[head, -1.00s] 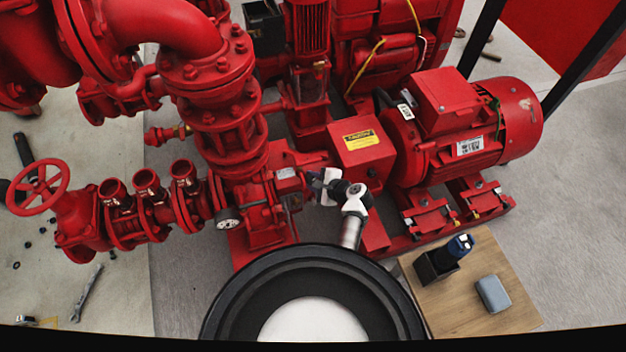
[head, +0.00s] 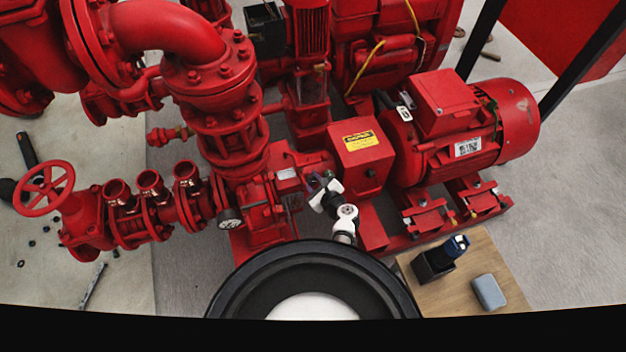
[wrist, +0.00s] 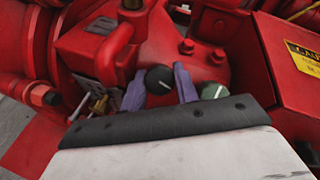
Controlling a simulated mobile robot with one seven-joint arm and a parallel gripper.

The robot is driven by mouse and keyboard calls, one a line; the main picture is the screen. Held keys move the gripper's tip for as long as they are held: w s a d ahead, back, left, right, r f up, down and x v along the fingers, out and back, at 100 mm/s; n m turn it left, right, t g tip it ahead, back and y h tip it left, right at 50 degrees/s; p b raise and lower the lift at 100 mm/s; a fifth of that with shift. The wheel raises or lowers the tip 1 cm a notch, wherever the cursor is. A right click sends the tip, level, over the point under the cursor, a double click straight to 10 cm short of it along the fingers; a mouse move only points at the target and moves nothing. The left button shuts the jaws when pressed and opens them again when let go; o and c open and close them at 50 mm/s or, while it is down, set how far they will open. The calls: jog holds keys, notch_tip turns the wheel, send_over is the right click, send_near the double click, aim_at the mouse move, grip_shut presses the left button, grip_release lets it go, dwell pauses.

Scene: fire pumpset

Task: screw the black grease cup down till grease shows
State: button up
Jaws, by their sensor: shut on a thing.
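The black grease cup (wrist: 158,80) is a round knob with a pale line on its top, in the middle of the wrist view on the red pump housing. My gripper (wrist: 160,86) has two purple fingers, one on each side of the cup, and is shut on it. A green cup (wrist: 214,91) sits just right of the right finger. In the head view my gripper (head: 315,183) is at the pump's shaft end, and the black cup cannot be made out there. I see no grease at the cup.
A red box with a yellow caution label (head: 360,138) stands close right of my gripper. The red motor (head: 465,130) is further right. A wooden table (head: 455,290) at lower right carries a black holder (head: 432,264) and a grey-blue block (head: 489,292). A pressure gauge (head: 230,224) is left.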

jog(key=shift+m+t+h, duration=0.3)
jog(key=shift+m, duration=0.7)
jog(key=o, duration=1)
